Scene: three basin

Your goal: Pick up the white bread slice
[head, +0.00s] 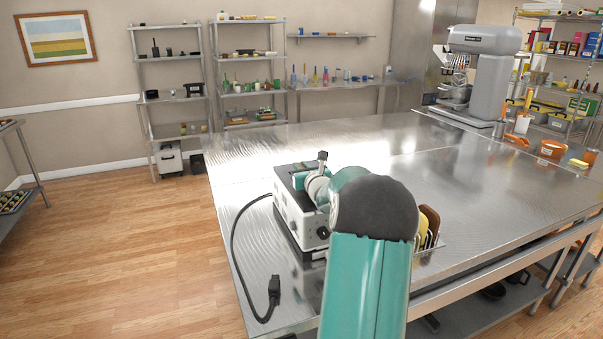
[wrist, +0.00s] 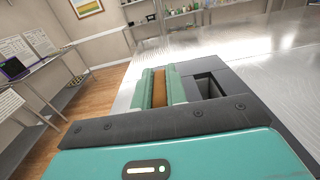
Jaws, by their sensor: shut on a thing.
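My gripper (wrist: 160,88) is shut on a slice, seen edge-on as a brown strip (wrist: 159,90) between the two teal fingers. Its faces are hidden, so its bread type cannot be told; I take it as the white bread slice. In the wrist view it is at the top of a grey box with an open dark slot (wrist: 207,84) just to the right. In the head view my gripper (head: 299,179) is over the left part of a white toaster-like appliance (head: 298,222), partly hidden by my arm. How deep the slice sits cannot be told.
The appliance stands on a steel table (head: 262,160), its black cord and plug (head: 274,288) lying to the left. Several brown and yellow slices (head: 430,222) stand upright in a rack right of my arm. A large mixer (head: 484,75) stands far right. The table's middle is clear.

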